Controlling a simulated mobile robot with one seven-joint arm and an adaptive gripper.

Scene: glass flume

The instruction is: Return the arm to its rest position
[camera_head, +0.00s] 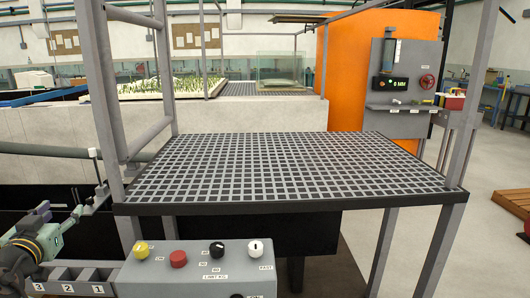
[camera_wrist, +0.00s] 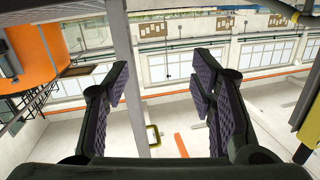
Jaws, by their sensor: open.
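My gripper (camera_wrist: 160,92) shows in the wrist view with its two dark fingers and purple ridged pads spread wide apart. Nothing is held between the pads; only the distant room shows through the gap. In the head view, part of my arm, greenish with a dark purple piece, is at the lower left edge, beside the grey control box (camera_head: 198,268). The fingertips cannot be made out clearly there.
A black-framed grating platform (camera_head: 290,165) with grey posts fills the middle. A thin rod with a white tip (camera_head: 93,154) stands close to my arm. An orange cabinet (camera_head: 345,70) with a grey panel is behind. Open floor lies at right, with a wooden pallet (camera_head: 513,203).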

